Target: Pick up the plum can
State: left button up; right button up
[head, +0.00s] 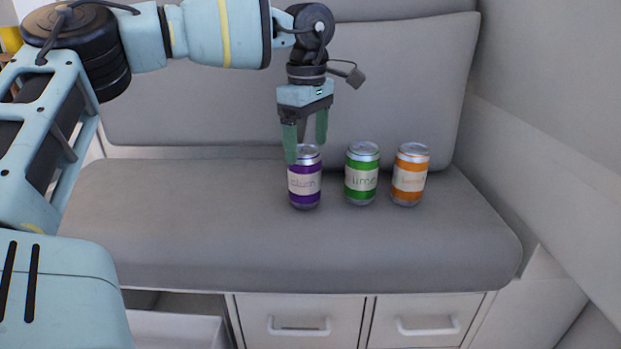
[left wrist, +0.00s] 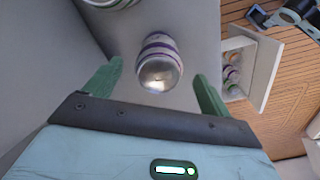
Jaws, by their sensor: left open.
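The plum can (head: 304,184), purple with a cream label, stands upright on the grey bench seat, leftmost of three cans. My left gripper (head: 306,146) points down at the top of the plum can, its green fingers open. One finger overlaps the can's top left edge in the head view. In the left wrist view the can (left wrist: 158,66) lies between and ahead of the two open fingers (left wrist: 158,80), with a gap on each side. I cannot tell from these views whether a finger touches it. My right gripper is not in view.
A green lime can (head: 362,182) and an orange can (head: 409,182) stand to the right of the plum can. The bench seat (head: 190,220) is clear to the left. The backrest (head: 400,80) rises close behind. An open drawer (head: 175,328) is below; it holds items in the wrist view.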

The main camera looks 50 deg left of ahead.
aim_at(305, 169)
pick_arm(q)
jog(key=shift+f, duration=0.75)
jog(key=shift+s+a+f+b, duration=0.15)
jog(key=shift+f+b, duration=0.5)
jog(key=shift+f, duration=0.65)
jog(key=shift+w+a+f+b, duration=0.1)
jog(key=shift+f+b, duration=0.55)
jog(key=shift+f, duration=0.65)
jog(key=shift+r, duration=0.1)
jog(key=shift+c, duration=0.7)
jog(key=c, duration=1.2)
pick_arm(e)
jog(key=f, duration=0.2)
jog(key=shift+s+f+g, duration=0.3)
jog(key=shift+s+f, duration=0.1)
